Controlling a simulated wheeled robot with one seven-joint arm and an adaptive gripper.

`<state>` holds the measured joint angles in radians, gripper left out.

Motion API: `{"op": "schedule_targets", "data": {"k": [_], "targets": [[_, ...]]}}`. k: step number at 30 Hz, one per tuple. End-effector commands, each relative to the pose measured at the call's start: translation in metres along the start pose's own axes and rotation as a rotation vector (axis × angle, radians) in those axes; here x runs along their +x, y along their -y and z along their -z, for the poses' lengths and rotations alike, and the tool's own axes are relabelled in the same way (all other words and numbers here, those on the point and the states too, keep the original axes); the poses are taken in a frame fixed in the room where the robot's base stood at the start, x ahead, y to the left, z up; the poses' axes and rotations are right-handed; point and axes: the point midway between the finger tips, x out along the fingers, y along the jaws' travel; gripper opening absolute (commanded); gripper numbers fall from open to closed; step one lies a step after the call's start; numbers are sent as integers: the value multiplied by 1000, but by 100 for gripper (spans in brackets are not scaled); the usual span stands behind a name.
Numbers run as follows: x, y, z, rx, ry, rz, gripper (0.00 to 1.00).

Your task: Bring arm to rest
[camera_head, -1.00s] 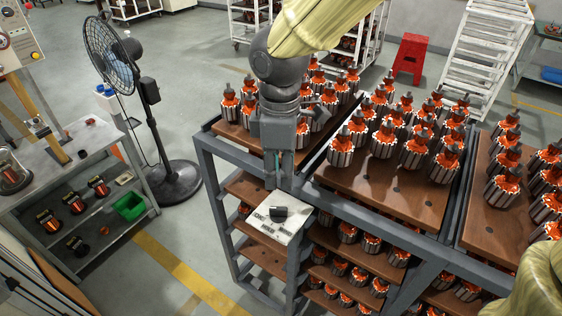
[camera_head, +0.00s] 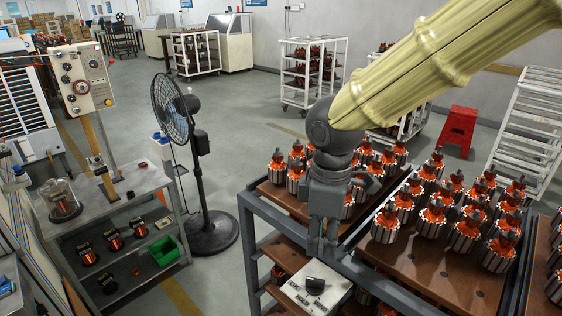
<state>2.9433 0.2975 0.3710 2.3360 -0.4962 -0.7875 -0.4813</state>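My gripper (camera_head: 318,246) hangs at the end of my arm, pointing down over the near corner of the rack. Its fingers look close together, but their tips are small and dark, and I cannot tell whether they are open or shut. I see nothing held in it. A white box with a dark knob (camera_head: 316,287) sits just below the fingers at the rack's near edge. Armatures with orange windings (camera_head: 443,217) stand upright on the brown boards behind and to the right of the gripper.
The grey rack frame (camera_head: 400,290) fills the lower right. A black standing fan (camera_head: 207,170) is left of it. A workbench with shelves (camera_head: 105,205) and a control panel (camera_head: 82,78) stand at the left. A red stool (camera_head: 459,130) and white carts stand behind. Grey floor lies clear between.

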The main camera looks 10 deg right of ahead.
Motion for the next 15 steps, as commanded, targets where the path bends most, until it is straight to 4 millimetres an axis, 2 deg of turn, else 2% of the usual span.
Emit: {"op": "schedule_targets", "data": {"k": [15], "targets": [[20, 1, 0, 0, 3, 5, 33]]}}
